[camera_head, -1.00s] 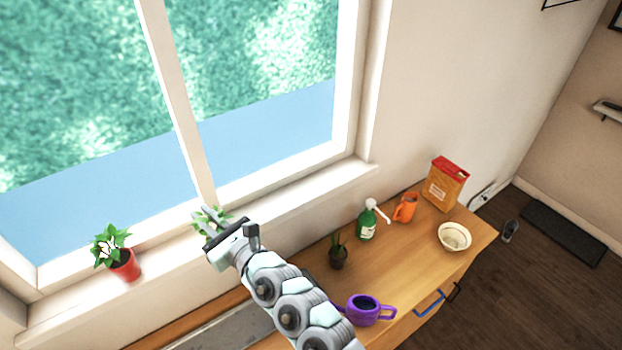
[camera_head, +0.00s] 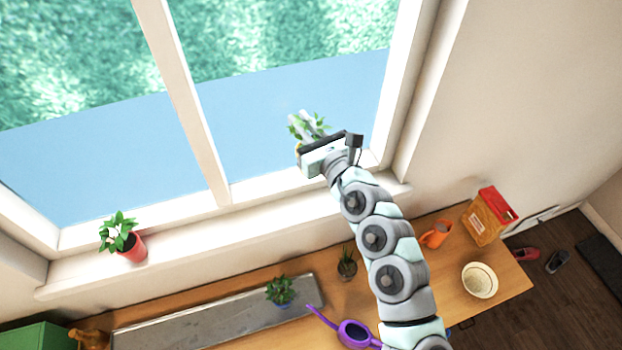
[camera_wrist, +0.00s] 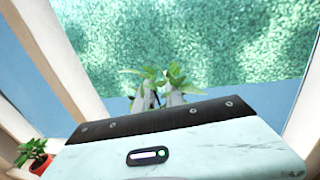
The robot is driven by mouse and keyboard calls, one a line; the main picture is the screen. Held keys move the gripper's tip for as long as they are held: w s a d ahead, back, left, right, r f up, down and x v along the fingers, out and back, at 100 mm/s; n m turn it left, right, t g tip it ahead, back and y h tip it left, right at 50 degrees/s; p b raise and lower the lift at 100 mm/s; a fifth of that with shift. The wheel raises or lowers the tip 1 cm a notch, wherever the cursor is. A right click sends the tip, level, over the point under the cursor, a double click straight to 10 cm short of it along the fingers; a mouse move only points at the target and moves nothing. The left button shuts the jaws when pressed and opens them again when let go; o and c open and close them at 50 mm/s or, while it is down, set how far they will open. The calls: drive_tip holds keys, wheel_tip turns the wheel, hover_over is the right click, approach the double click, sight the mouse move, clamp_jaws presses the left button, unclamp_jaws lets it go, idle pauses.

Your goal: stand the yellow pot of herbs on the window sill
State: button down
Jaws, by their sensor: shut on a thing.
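My gripper (camera_head: 306,128) is raised in front of the right window pane, above the sill in the head view. It is shut on a potted herb (camera_head: 318,127). Green leaves show around the fingers, with a small bit of yellow at the gripper's left side; the rest of the pot is hidden. In the wrist view the herb's leaves (camera_wrist: 160,78) rise beyond the gripper body, between and around the fingertips. The window sill (camera_head: 250,222) runs along the bottom of the window. Its right part below my gripper is bare.
A red pot with a plant (camera_head: 132,247) stands on the sill at left; it also shows in the wrist view (camera_wrist: 40,164). The counter below holds a blue-potted plant (camera_head: 281,291), dark-potted plant (camera_head: 347,268), purple watering can (camera_head: 354,334), orange mug (camera_head: 436,234), box (camera_head: 488,217) and bowl (camera_head: 480,280).

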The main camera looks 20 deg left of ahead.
wheel_tip(320, 180, down, 16)
idle(0.5)
drive_tip(key=shift+f+b, duration=0.2)
drive_tip(key=shift+b, duration=0.2)
drive_tip(key=c, duration=1.4)
unclamp_jaws()
